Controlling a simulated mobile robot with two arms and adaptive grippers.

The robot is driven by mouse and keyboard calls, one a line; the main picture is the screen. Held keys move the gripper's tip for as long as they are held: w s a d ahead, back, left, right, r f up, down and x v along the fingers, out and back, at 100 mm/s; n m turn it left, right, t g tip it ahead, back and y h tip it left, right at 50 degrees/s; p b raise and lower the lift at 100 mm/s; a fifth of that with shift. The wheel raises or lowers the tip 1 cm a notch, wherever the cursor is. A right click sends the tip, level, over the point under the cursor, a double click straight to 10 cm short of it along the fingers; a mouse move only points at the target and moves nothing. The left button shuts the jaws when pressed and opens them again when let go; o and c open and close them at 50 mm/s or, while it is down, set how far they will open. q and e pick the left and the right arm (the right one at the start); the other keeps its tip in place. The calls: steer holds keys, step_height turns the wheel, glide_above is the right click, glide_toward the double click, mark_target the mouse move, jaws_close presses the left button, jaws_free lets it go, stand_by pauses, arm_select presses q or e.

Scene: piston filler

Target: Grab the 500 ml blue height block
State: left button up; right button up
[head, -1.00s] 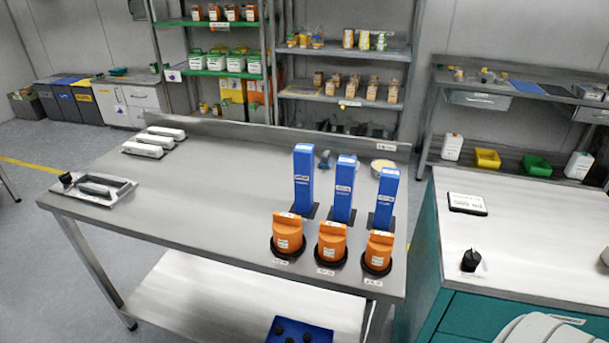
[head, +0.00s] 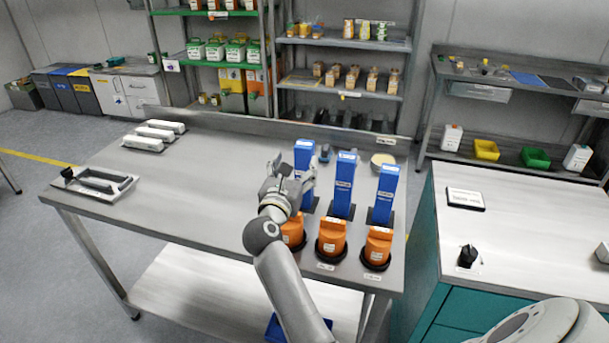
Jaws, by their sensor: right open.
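Three tall blue height blocks stand upright in a row on the steel table: a left one (head: 303,157), a middle one (head: 343,186) and a right one (head: 386,193). Their labels are too small to read, so I cannot tell which is the 500 ml block. My right gripper (head: 293,174) is open, fingers pointing up and away, at the left block's left side. One finger overlaps that block in the picture; I cannot tell whether they touch. Nothing shows between the fingers. My left gripper is not in view.
Orange parts in black round holders stand in front of the blocks: middle (head: 331,238), right (head: 378,246), and a left one (head: 293,231) partly hidden by my arm. A white bowl (head: 383,160) sits behind. The table's middle left (head: 200,190) is clear.

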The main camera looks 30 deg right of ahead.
mark_target(302, 150)
steer(key=x, duration=0.5)
steer(key=shift+w+d+f+b, duration=0.2)
steer(key=shift+d+b, duration=0.05)
steer(key=shift+b, duration=0.05)
steer(key=b+x, duration=0.1)
steer(key=x, duration=0.3)
steer(key=shift+w, duration=0.2)
steer(key=shift+w+d+f+b, duration=0.1)
steer(key=shift+w+d+b, duration=0.2)
steer(key=shift+w+d, duration=0.05)
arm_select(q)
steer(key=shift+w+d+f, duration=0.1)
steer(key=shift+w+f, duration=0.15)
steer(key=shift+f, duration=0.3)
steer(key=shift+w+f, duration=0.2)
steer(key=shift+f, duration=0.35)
arm_select(e)
steer(key=shift+s+a, duration=0.1)
steer(key=shift+c, duration=0.9)
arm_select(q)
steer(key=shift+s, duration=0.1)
arm_select(e)
jaws_close()
